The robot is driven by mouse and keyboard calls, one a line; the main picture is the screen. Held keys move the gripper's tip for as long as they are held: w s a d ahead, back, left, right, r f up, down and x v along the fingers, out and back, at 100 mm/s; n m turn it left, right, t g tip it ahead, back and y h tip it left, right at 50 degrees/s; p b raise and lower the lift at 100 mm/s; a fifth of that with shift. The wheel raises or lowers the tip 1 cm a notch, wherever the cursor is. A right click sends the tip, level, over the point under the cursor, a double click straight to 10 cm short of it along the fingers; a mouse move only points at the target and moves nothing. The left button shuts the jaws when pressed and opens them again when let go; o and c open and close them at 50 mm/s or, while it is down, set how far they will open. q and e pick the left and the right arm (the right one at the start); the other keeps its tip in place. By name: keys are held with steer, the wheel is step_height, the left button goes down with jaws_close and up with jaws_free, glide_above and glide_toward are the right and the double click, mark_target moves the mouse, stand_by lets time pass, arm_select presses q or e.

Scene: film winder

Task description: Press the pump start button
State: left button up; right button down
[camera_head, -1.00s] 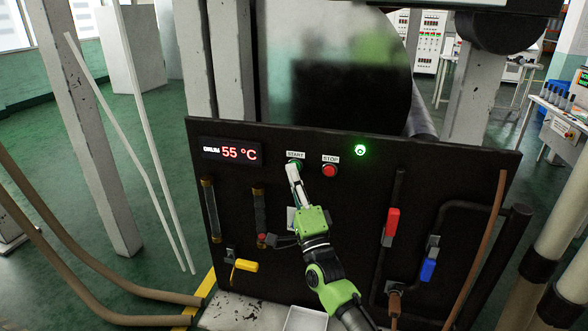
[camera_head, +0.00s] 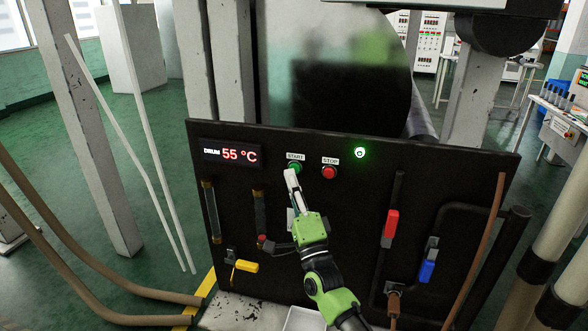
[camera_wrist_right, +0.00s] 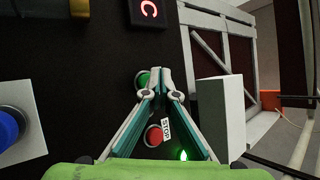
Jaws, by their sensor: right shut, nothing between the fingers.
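The green START button (camera_head: 294,167) sits on the black panel (camera_head: 330,240) under its START label. It also shows in the right wrist view (camera_wrist_right: 143,80), partly behind my fingers. My right gripper (camera_head: 290,173) is shut and empty, its fingertips just below the START button in the head view. I cannot tell whether they touch the panel. In the right wrist view the fingers (camera_wrist_right: 163,72) meet in a point beside the green button. The red STOP button (camera_head: 329,172) is to the right of START. My left gripper is not in view.
A lit green lamp (camera_head: 360,152) and a display (camera_head: 231,152) reading 55 °C are on the panel. Red (camera_head: 391,223), blue (camera_head: 428,270) and yellow (camera_head: 245,266) valve handles stick out lower down. A large drum (camera_head: 335,75) is behind the panel.

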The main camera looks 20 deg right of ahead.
steer(key=s+a+p, duration=0.1)
steer(key=s, duration=0.1)
steer(key=s+a+p, duration=0.1)
steer(key=s+a, duration=0.1)
steer(key=shift+s, duration=0.1)
stand_by(0.3)
steer(key=shift+d+f, duration=0.1)
stand_by(0.4)
